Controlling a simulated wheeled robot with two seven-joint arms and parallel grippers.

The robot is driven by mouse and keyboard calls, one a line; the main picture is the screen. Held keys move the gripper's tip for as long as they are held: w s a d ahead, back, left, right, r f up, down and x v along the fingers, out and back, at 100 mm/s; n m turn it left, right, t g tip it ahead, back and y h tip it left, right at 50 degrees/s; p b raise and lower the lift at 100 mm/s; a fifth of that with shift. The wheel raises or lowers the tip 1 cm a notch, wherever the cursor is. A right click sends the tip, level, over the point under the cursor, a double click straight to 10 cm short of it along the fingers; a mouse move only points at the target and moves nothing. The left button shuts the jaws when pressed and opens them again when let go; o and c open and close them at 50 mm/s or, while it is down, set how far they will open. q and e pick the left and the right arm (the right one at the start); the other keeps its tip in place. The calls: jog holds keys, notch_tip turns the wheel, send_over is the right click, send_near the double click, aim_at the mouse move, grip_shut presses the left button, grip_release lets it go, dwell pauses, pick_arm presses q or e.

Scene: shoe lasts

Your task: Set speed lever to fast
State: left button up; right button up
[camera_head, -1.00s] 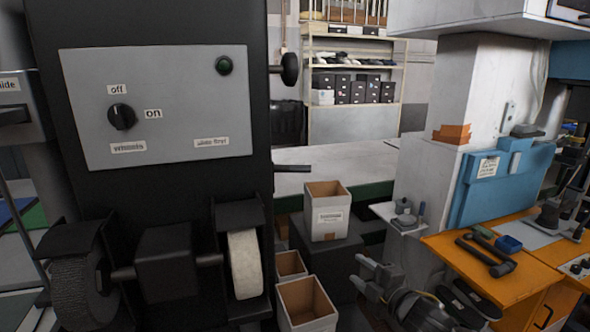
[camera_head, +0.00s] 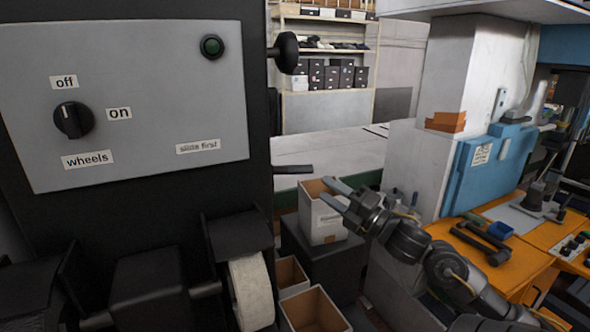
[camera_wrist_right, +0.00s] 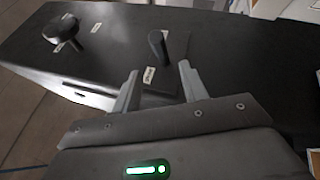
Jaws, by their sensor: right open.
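A black lever (camera_head: 292,169) sticks out from the right side of the black machine (camera_head: 130,230) in the head view. In the right wrist view a black upright lever (camera_wrist_right: 157,46) stands on the machine's side, with a small white label (camera_wrist_right: 150,74) beside it, too small to read. My right gripper (camera_head: 332,193) is open and empty, to the right of and slightly below the lever in the head view. In the wrist view its two fingers (camera_wrist_right: 158,69) are spread, with the lever beyond and between their tips, not visibly touched. My left gripper is not in view.
A round black knob (camera_head: 287,52) projects from the machine's side above the lever. The front panel (camera_head: 150,130) has a wheels switch and a green button. White boxes (camera_head: 312,228) stand below, and an orange bench (camera_head: 500,265) is at the right.

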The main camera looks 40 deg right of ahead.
aim_at(301, 172)
jog(key=p+x, duration=0.1)
jog(key=x, duration=0.3)
jog(key=shift+r+p, duration=0.3)
jog(key=shift+p, duration=0.05)
jog(key=p+x, duration=0.2)
jog(key=x, duration=0.3)
jog(key=shift+f, duration=0.1)
jog(key=shift+w, duration=0.35)
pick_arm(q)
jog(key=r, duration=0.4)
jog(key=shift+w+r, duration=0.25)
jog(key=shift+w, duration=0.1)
pick_arm(e)
jog(key=shift+w+a, duration=0.15)
jog(key=shift+w, duration=0.25)
grip_shut()
